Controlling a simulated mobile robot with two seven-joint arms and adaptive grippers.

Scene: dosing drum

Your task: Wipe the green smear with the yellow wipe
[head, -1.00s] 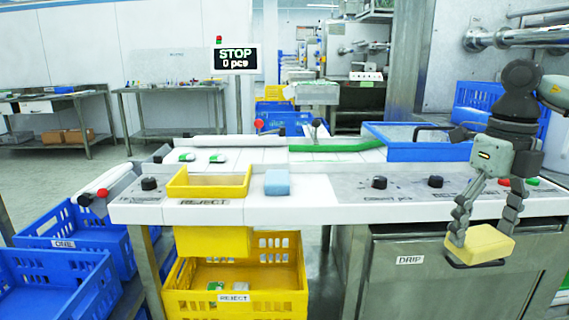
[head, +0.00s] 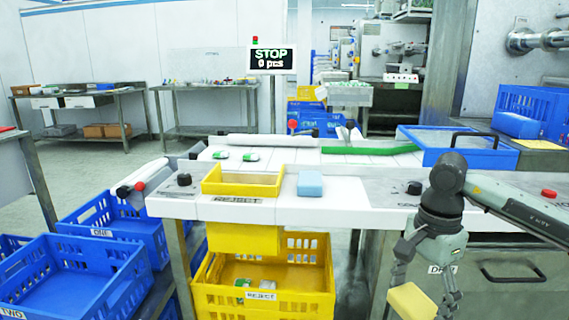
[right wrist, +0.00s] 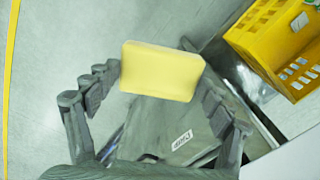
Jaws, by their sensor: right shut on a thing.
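My right gripper (head: 426,300) is shut on the yellow wipe (head: 411,301), a sponge-like block. It holds the wipe in front of the steel cabinet marked DRIP, below the white table edge. In the right wrist view the wipe (right wrist: 162,70) sits between the two fingers of the right gripper (right wrist: 160,85). The wipe is well apart from the smear. My left gripper is not in view.
A blue block (head: 310,183) lies on the white ledge right of the yellow REJECT chute (head: 242,190). The blue-framed tray (head: 470,158) stands right of the smear. Black knobs stand on the ledge. A yellow crate (head: 318,300) and blue crates (head: 75,285) stand below.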

